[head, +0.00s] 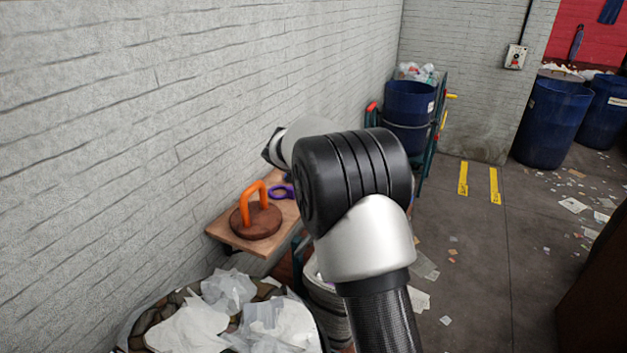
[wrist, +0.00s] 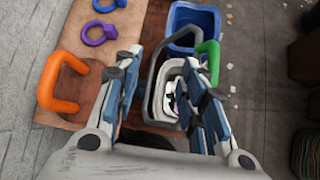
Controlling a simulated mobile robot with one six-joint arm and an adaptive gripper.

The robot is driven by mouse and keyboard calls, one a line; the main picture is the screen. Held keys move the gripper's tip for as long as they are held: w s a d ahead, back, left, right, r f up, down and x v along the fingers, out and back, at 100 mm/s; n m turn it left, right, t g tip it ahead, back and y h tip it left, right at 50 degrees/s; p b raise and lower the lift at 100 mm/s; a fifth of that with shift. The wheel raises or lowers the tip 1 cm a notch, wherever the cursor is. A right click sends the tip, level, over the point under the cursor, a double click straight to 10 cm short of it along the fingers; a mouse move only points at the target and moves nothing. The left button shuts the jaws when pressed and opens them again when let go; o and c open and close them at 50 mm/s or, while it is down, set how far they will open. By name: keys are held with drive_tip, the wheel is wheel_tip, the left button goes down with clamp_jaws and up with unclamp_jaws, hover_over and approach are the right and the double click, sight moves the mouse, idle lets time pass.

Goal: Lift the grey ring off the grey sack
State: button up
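A grey ring (wrist: 153,82) shows in the wrist view as a tall rounded loop at the light grey sack (wrist: 172,68). The fingers look apart from the ring, though the right finger covers part of the sack. In the head view my arm hides the ring, and my fingers are not clearly visible.
On a wooden board (head: 222,236) by the wall are an orange handle (head: 246,207) on a brown disc and a purple ring (head: 281,192). A blue ring (wrist: 110,5) lies farther along. A blue bin (wrist: 182,17) and a green handle (wrist: 212,50) are close beyond the sack.

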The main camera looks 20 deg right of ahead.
drive_tip(key=shift+s+a+r, duration=0.25)
drive_tip(key=shift+s+r, duration=0.05)
drive_tip(key=shift+r, duration=0.05)
